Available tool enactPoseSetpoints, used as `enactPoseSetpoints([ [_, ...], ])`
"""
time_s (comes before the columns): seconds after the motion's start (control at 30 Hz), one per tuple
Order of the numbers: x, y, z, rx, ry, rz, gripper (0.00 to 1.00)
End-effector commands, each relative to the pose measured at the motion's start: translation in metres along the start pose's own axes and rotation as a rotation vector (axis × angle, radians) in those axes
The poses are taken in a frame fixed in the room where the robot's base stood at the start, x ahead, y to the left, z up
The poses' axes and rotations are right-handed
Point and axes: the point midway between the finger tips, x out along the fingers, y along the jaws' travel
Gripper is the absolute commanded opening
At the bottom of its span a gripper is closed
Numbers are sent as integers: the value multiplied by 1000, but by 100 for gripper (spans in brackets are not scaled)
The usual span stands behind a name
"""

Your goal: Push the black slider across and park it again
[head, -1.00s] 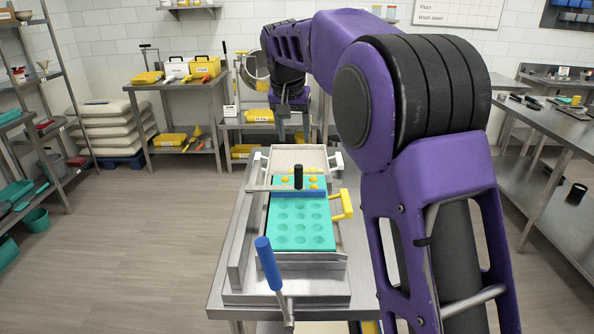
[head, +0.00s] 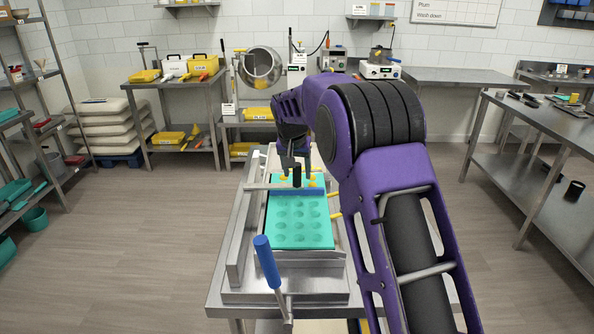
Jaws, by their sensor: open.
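The black slider (head: 297,175) stands upright like a short knob on the blue and grey bar that crosses the far part of the teal mould tray (head: 298,225). My gripper (head: 295,170) is lowered just behind the slider, fingers pointing down. It is open, with a finger showing on either side of the slider in this view. I cannot tell whether either finger touches it. Orange-yellow pieces sit in the cavities behind the bar; the nearer cavities look empty.
A blue-handled lever (head: 267,262) rises at the near edge of the metal bench (head: 225,285). Yellow handles (head: 335,214) stick out on the tray's right. My arm reaches over the bench's right side. The wooden floor (head: 120,250) to the left is clear.

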Motion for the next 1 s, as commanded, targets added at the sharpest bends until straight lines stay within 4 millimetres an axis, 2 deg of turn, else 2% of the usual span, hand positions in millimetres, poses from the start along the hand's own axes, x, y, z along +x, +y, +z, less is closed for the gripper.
enactPoseSetpoints([
  [0.17,0,0,0,0,0,0,61],
  [0.5,0,0,0,0,0,0,0],
  [1.0,0,0,0,0,0,0,0],
])
